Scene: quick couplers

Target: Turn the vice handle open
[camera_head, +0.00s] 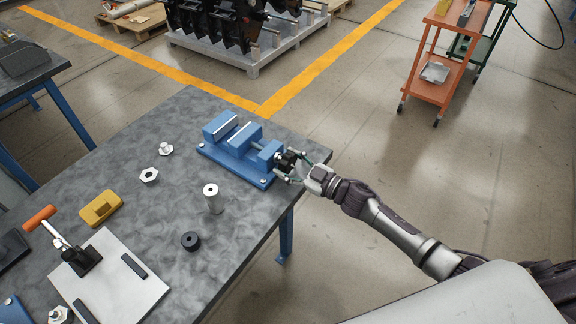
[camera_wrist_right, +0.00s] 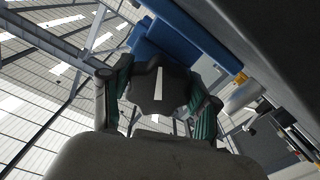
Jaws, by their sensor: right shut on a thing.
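The blue vice (camera_head: 240,146) stands near the far right edge of the grey workbench, with a gap between its jaw blocks. Its dark handle knob (camera_head: 285,162) is at the vice's right end. My right gripper (camera_head: 290,167) reaches in from the right and is shut on this knob. In the right wrist view the lobed dark handle knob (camera_wrist_right: 158,88), with a white line on it, sits between the two green-padded fingers of my right gripper (camera_wrist_right: 160,95). The blue vice body (camera_wrist_right: 165,45) shows behind it. My left gripper is in neither view.
On the grey workbench (camera_head: 170,215) are a metal cylinder (camera_head: 212,200), a black ring (camera_head: 190,241), a hex nut (camera_head: 149,175), a yellow block (camera_head: 101,208) and a toggle clamp (camera_head: 80,257) on a plate. An orange cart (camera_head: 440,60) stands on the floor, top right.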

